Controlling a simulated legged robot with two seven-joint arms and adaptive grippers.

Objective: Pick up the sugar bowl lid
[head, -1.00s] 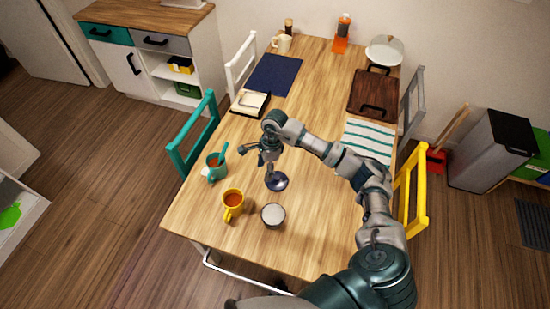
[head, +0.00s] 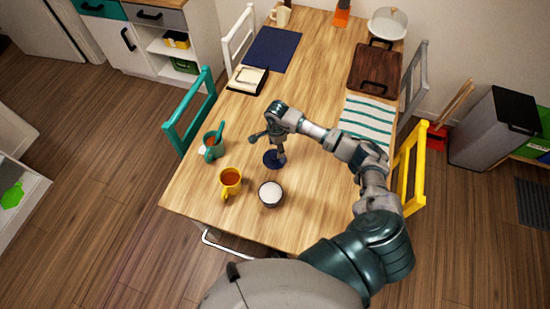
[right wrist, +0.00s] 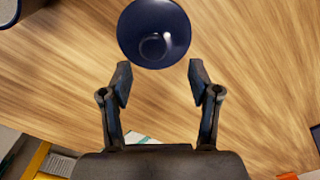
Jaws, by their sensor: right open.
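The sugar bowl lid (head: 269,161) is a dark blue disc lying on the wooden table, apart from the bowl. In the right wrist view the lid (right wrist: 154,33) is glossy and round, with a small knob in its middle. My right gripper (head: 268,148) is just above the lid and partly covers it in the head view. In the right wrist view its fingers (right wrist: 160,84) are spread and empty, with the lid just beyond the tips. The sugar bowl (head: 270,195), dark outside with white contents, stands nearer the front edge. My left gripper is not in view.
A yellow mug (head: 230,180) and a teal mug with a spoon (head: 213,146) stand left of the lid. A striped cloth (head: 366,122), a dark wooden tray (head: 375,68) and a navy mat (head: 272,50) lie farther back. The table between them is largely clear.

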